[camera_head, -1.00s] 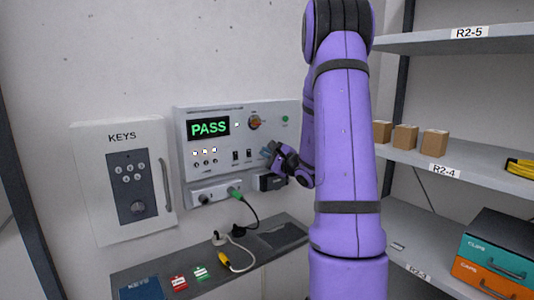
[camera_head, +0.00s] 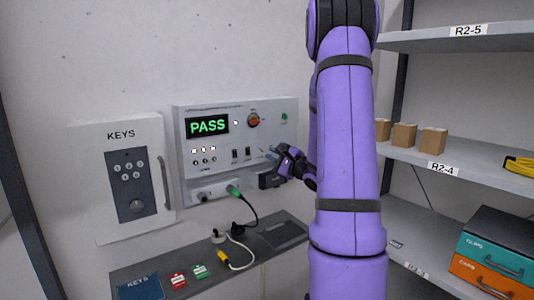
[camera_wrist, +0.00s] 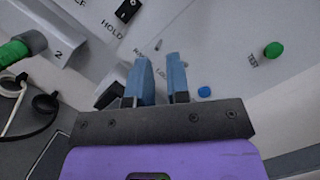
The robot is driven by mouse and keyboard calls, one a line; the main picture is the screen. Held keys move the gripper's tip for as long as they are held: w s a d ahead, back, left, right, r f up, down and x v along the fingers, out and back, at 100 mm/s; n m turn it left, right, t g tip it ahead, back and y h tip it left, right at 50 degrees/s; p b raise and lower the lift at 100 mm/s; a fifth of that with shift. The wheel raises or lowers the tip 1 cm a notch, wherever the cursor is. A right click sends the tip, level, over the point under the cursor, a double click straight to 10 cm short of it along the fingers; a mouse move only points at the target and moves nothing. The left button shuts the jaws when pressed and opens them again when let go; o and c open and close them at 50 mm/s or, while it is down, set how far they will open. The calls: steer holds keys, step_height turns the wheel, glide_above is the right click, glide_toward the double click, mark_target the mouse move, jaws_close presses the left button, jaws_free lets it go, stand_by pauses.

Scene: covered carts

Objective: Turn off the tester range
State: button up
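The tester (camera_head: 266,108) is a pale wall panel with a lit green PASS display (camera_head: 208,125). A round knob with an orange-red face (camera_head: 253,120) sits right of the display, and a green button (camera_head: 284,117) is further right. Two dark rocker switches (camera_head: 241,154) are lower down. My gripper (camera_head: 272,153) is at the panel's lower right, below the knob. In the wrist view its two blue fingers (camera_wrist: 161,80) stand apart with a narrow gap, and I see nothing held between them. The wrist view also shows the green TEST button (camera_wrist: 273,50) and the HOLD switch (camera_wrist: 128,10). No range label is readable.
A KEYS cabinet (camera_head: 92,190) is left of the tester. A green plug (camera_head: 233,190) with a black cable is below the panel. A narrow ledge (camera_head: 207,262) holds tags and a yellow-tipped lead. Shelves (camera_head: 470,167) with boxes stand at right, behind my arm.

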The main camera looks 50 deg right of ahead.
steer(key=s+f, duration=0.1)
steer(key=s, duration=0.6)
steer(key=shift+a, duration=0.15)
stand_by(0.3)
steer(key=a+r+n+g+y, duration=0.3)
steer(key=a+n+g+y, duration=0.25)
steer(key=a, duration=0.75)
steer(key=a+r+n+g+y, duration=0.2)
steer(key=a+n+g+y, duration=0.35)
steer(key=a, duration=0.75)
steer(key=s+a+n+g+h, duration=0.2)
steer(key=s+a+n+g, duration=0.3)
steer(key=s+a+n, duration=0.3)
steer(key=s+r+n+t+h, duration=0.1)
steer(key=s+r+n+h, duration=0.2)
steer(key=s+n+h, duration=0.3)
steer(key=shift+s+a+t+h, duration=0.4)
steer(key=shift+s+a+h, duration=0.1)
steer(key=shift+h, duration=0.7)
